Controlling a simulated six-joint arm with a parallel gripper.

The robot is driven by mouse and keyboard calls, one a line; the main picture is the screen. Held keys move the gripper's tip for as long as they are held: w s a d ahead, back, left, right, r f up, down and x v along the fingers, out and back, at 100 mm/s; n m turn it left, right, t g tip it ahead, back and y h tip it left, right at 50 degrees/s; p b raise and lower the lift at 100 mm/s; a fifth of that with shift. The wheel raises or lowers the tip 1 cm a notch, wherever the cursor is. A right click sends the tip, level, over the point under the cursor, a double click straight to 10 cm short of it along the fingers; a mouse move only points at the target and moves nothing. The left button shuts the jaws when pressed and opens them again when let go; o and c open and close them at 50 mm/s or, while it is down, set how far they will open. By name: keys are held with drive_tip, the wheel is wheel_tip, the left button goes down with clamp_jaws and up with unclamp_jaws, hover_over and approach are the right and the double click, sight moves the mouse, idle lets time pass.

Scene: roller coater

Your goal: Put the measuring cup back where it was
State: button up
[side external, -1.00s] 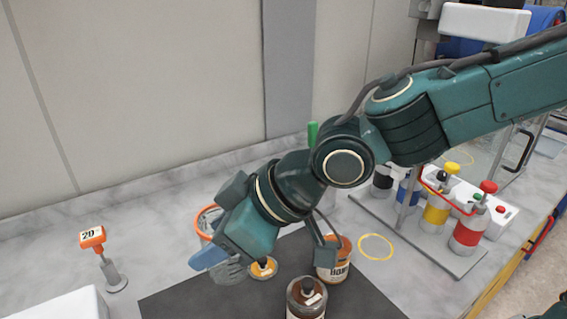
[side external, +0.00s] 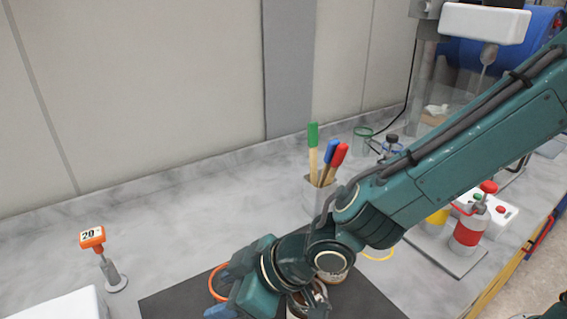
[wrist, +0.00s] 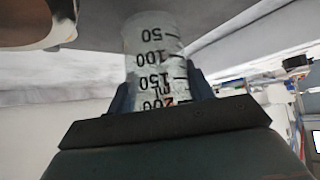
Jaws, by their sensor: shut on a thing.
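The clear measuring cup (wrist: 155,62), with black marks from 50 to 200, is between my gripper's fingers (wrist: 160,90) in the wrist view. My gripper (side external: 222,298) is shut on it. In the side view my gripper is low over the front left of the dark mat (side external: 172,303). An orange rim (side external: 213,285) shows beside the fingers and appears to belong to the cup. The rest of the cup is hidden there by my wrist. I cannot tell whether the cup touches the mat.
Partly hidden jars (side external: 318,300) stand right beside my wrist. A yellow ring (side external: 380,256) is on the counter to the right. A holder of brushes (side external: 318,196) stands behind. An orange-topped gauge (side external: 93,239) is at left. The counter at back left is clear.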

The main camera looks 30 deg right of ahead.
drive_tip(key=shift+f, duration=2)
drive_tip(key=shift+f, duration=0.15)
drive_tip(key=o, duration=1)
drive_tip(key=shift+r, duration=0.2)
drive_tip(key=shift+s+d+r, duration=0.2)
drive_tip(key=shift+d+r, duration=0.05)
drive_tip(key=shift+r, duration=0.05)
drive_tip(key=shift+v, duration=5.55)
